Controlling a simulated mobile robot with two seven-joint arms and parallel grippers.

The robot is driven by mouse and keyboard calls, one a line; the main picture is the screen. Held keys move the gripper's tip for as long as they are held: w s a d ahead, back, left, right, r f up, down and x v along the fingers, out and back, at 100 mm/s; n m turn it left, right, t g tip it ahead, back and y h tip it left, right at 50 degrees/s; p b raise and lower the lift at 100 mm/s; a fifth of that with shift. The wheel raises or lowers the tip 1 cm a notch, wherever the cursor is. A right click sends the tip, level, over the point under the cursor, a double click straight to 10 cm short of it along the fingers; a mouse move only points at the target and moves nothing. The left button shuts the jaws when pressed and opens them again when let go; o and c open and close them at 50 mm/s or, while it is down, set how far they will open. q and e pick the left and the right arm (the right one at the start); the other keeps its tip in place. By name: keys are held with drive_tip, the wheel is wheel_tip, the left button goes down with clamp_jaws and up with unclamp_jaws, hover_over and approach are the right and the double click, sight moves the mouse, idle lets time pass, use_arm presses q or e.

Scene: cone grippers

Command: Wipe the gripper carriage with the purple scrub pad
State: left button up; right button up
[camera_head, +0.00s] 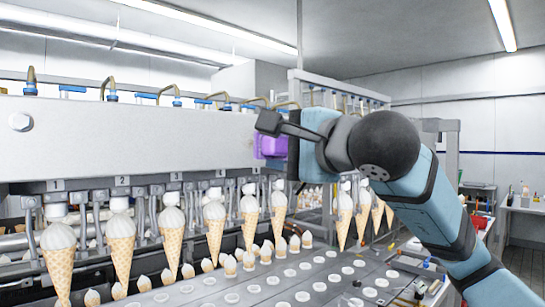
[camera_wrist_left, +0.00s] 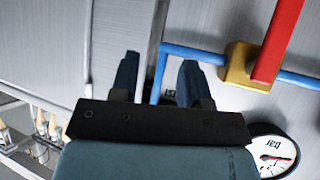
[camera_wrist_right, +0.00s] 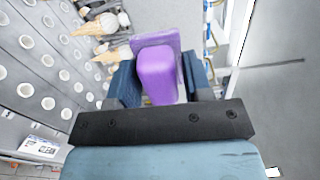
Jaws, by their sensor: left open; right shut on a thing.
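The purple scrub pad (camera_wrist_right: 158,76) is a block with a wider plate at its far side. My right gripper (camera_wrist_right: 160,88) is shut on it. In the head view the pad (camera_head: 271,146) shows at the right end of the long grey gripper carriage (camera_head: 130,135), touching or very close to its face; I cannot tell which. My right gripper (camera_head: 284,148) is partly hidden by its own wrist. My left gripper (camera_wrist_left: 160,85) is open and empty in the left wrist view, with a blue pipe and a grey metal panel beyond it; it is not in the head view.
Several filled ice cream cones (camera_head: 121,240) hang in numbered grippers under the carriage. A conveyor plate with round holes (camera_head: 270,285) runs below. A red-handled valve (camera_wrist_left: 240,68) and a pressure gauge (camera_wrist_left: 273,155) are close to my left gripper. A side bench (camera_head: 520,207) stands at the right.

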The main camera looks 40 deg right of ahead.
sight(242, 144)
drive_tip(key=shift+s+r, duration=0.15)
drive_tip(key=shift+r, duration=0.15)
drive_tip(key=w+p, duration=0.1)
drive_tip(key=w, duration=0.3)
drive_tip(key=shift+w+a, duration=0.15)
drive_tip(key=shift+w, duration=0.8)
drive_tip(key=shift+w+a, duration=0.15)
drive_tip(key=shift+w, duration=0.75)
